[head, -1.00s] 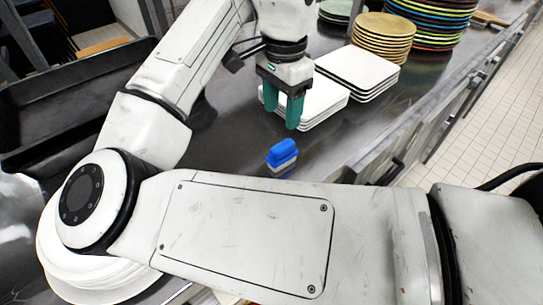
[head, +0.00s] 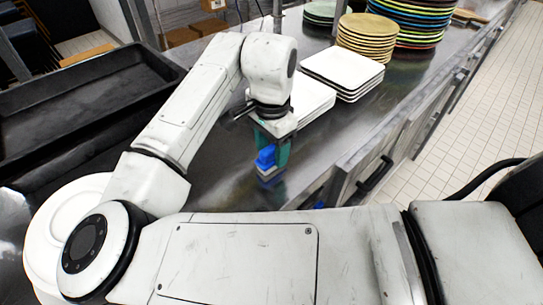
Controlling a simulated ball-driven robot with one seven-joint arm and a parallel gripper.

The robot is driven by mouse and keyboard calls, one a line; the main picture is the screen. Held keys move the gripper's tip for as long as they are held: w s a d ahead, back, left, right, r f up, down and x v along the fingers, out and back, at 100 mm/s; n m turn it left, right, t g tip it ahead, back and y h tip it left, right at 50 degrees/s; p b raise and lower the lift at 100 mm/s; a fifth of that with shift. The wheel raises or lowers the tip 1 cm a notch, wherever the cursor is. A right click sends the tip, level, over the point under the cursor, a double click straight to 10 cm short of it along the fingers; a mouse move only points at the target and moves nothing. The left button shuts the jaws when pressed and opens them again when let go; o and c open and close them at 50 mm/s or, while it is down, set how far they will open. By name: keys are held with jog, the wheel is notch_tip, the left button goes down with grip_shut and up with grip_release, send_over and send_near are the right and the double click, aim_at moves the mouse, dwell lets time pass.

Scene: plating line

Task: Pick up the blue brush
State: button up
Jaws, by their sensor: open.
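The blue brush (head: 266,158) stands on the dark metal counter, its blue top up and a pale band below it. My gripper (head: 272,155), with green fingers, has come down over the brush. The fingers are open; one shows on the brush's right side, and the other is largely hidden. I cannot tell whether either finger touches the brush.
White square plates (head: 314,101) are stacked just behind my gripper, with another white stack (head: 343,72) beyond. Tan round plates (head: 366,40) and multicoloured plates (head: 408,22) stand further back. A black tray (head: 80,100) lies at left. The counter's front edge runs along the right.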

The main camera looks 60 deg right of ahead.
aim_at(272, 147)
jog(key=shift+c, duration=0.2)
jog(key=c, duration=0.9)
jog(key=shift+r, duration=0.4)
notch_tip(272, 147, up, 2)
jog(key=shift+r, duration=0.15)
jog(key=s+r, duration=0.3)
jog(key=s, duration=0.1)
jog(key=s+r, duration=0.3)
jog(key=s, duration=0.2)
jog(key=s+r+p, duration=0.1)
jog(key=s+r, duration=0.3)
jog(key=s, duration=0.1)
